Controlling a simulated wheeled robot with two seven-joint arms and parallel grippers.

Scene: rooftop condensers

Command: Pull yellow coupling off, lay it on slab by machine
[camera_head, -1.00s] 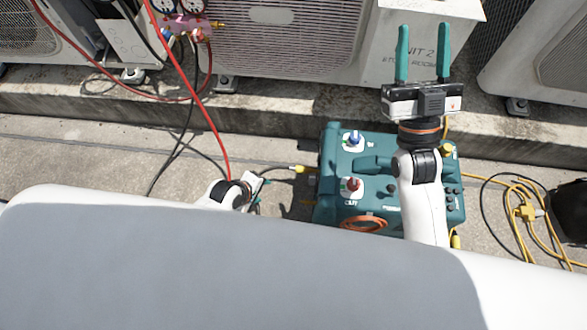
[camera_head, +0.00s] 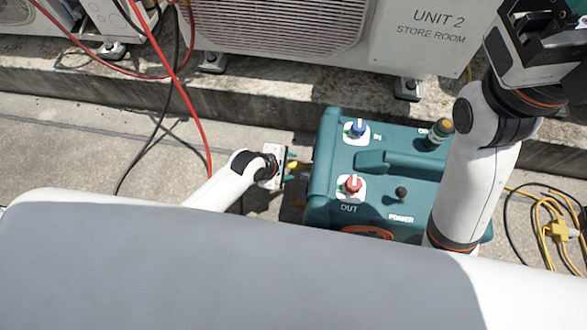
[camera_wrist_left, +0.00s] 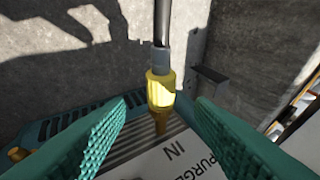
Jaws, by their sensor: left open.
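The yellow coupling (camera_wrist_left: 161,88) shows in the left wrist view, on the end of a black hose with a grey collar. Its narrow end points at the side of the teal machine (camera_head: 330,190), beside a white label reading IN. My left gripper (camera_head: 292,167) is open, with its teal fingers on either side of the coupling and gaps visible in the wrist view. In the head view the coupling is mostly hidden at the fingers. The concrete slab (camera_head: 255,132) lies bare left of the machine. My right gripper (camera_head: 530,30) is at the top right, its fingers largely cut off.
The machine has a blue knob (camera_head: 357,128), a red knob (camera_head: 352,184) and a carrying handle (camera_head: 400,162). Red hose (camera_head: 190,105) and black hoses hang at left. A concrete curb and the UNIT 2 condenser (camera_head: 430,40) stand behind. Yellow cable (camera_head: 560,232) coils at right.

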